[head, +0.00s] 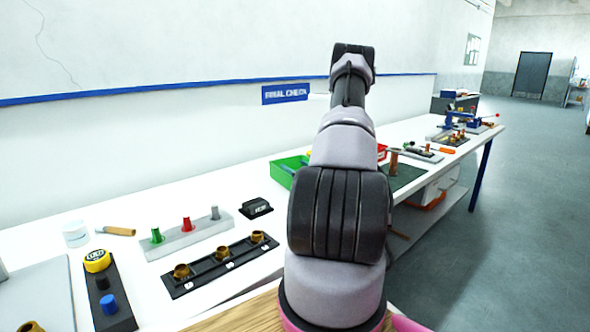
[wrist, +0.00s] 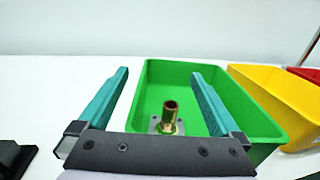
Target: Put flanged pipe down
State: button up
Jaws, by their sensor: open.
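A brown flanged pipe (wrist: 170,112) stands upright in a green bin (wrist: 262,122), its pale square flange on the bin floor. My gripper (wrist: 160,74) is open in the wrist view, with its teal fingers wide apart. The pipe shows between the fingers in that view and no finger touches it. The right finger overlaps the bin in the picture, and the left finger shows beside its left wall. In the head view the green bin (head: 284,170) is partly hidden behind my arm, which also hides my gripper and the pipe.
A yellow bin (wrist: 275,100) and a red bin (wrist: 308,74) stand to the right of the green one. A black block (head: 256,207) and a rack of brass fittings (head: 222,262) sit left of my arm.

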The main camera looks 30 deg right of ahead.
jog(key=s, duration=1.2)
jog(key=w+a+r+n+g+y, duration=0.25)
jog(key=a+r+n+y, duration=0.55)
jog(key=a+r, duration=0.45)
jog(key=s+a+r+n+g+y, duration=0.2)
jog(key=a+r+n+g, duration=0.15)
jog(key=a, duration=0.45)
jog(key=s+a+r+n+g+y, duration=0.25)
jog(key=a+r+n, duration=0.2)
jog(key=a, duration=0.35)
jog(key=s+a+r+n+g+h, duration=0.35)
jog(key=s+a+n+g, duration=0.35)
jog(key=s+a+n, duration=0.25)
jog(key=s+d+r+n+t+h, duration=0.2)
jog(key=s+r+n+t+h, duration=0.2)
jog(key=s+r+n+h, duration=0.2)
jog(key=shift+s+d+r+t+h, duration=0.35)
jog(key=shift+s+r, duration=0.7)
jog(key=shift+s, duration=1.15)
jog(key=shift+n, duration=0.25)
